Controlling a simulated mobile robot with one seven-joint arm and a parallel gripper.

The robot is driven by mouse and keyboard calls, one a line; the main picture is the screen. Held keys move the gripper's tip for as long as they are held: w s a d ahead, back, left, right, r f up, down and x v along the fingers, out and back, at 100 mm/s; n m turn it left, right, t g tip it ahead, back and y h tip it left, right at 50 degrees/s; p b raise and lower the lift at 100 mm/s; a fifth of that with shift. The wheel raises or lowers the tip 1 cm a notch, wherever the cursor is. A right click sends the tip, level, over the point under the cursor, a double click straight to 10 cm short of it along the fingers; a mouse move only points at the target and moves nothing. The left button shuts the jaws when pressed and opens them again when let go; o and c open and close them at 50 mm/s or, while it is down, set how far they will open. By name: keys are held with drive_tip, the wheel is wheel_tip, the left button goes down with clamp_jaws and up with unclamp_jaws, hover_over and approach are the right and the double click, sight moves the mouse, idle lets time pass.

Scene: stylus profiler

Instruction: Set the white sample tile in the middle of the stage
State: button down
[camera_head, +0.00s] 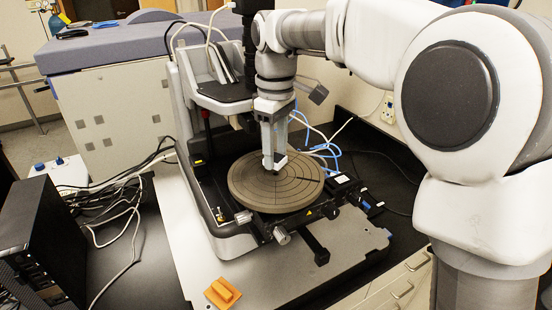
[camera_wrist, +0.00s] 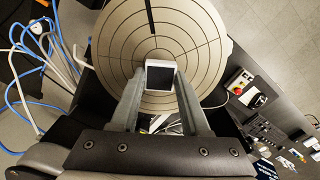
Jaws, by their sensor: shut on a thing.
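The round grey-brown stage (camera_head: 245,188) with ring and cross lines lies on the profiler; it also fills the top of the wrist view (camera_wrist: 205,30). My gripper (camera_head: 272,164) points down over the stage near its middle. In the wrist view my gripper (camera_wrist: 160,73) is shut on the sample tile (camera_wrist: 160,76), a small square with a white edge and a dark-looking face. The tile sits between the two fingertips, close to the ring centre. In the head view only a small pale part of it shows at the tips. I cannot tell whether it touches the stage.
The profiler's column (camera_head: 198,85) and head stand just behind the stage. An orange block on an orange square (camera_head: 222,293) lies at the front of the base plate (camera_head: 285,277). A black box (camera_head: 38,240) and loose cables are at the left. Blue cables run behind the stage.

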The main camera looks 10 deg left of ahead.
drive_tip(key=shift+f, duration=1.25)
drive_tip(key=shift+f, duration=0.1)
drive_tip(key=shift+c, duration=1.9)
unclamp_jaws()
